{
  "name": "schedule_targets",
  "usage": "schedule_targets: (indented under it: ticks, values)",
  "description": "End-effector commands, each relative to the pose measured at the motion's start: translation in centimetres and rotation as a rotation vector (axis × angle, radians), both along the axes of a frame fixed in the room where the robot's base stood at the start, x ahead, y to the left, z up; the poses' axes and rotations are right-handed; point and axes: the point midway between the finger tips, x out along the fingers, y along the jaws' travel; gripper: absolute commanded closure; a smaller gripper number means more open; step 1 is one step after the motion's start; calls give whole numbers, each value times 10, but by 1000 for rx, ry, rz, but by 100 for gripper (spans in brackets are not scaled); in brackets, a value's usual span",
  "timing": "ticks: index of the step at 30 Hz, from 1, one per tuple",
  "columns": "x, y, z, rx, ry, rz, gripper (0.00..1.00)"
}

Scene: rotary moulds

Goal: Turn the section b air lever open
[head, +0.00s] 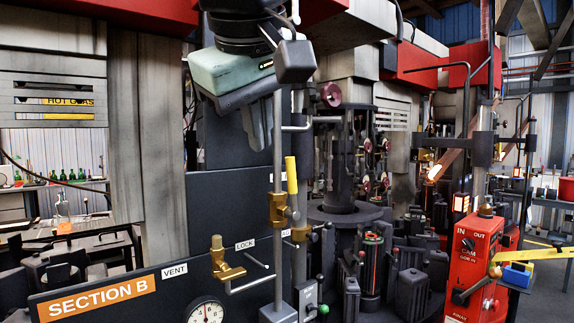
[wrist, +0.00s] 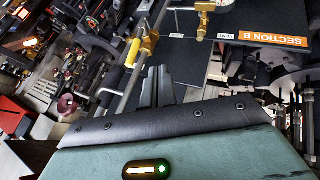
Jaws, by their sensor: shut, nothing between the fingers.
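The orange SECTION B sign (head: 97,299) marks a dark panel at the lower left. A yellow-handled lever (head: 291,175) stands upright on a brass valve beside a vertical grey pipe (head: 278,150). No readable air label shows by it, so I cannot be sure it is the air lever. The yellow handle also shows in the wrist view (wrist: 133,53), left of the fingertips. My gripper (head: 262,146) is above the panel, up and left of the yellow handle and apart from it. Its dark fingers (wrist: 160,70) are shut and empty. The pipe hides part of them in the head view.
A brass vent valve (head: 226,262) and a pressure gauge (head: 206,314) sit on the panel near the VENT and LOCK labels. A grey box with a green knob (head: 322,309) stands below the yellow lever. A red control box (head: 476,265) stands at the right.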

Motion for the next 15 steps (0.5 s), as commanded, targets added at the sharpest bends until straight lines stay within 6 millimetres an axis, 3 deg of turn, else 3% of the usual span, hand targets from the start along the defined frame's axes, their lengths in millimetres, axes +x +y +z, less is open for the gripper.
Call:
schedule_targets:
  ticks: [10, 15]
  values:
    - [44, -5, -54, -4, 4, -1, 100]
    - [62, -23, -51, -1, 2, -2, 100]
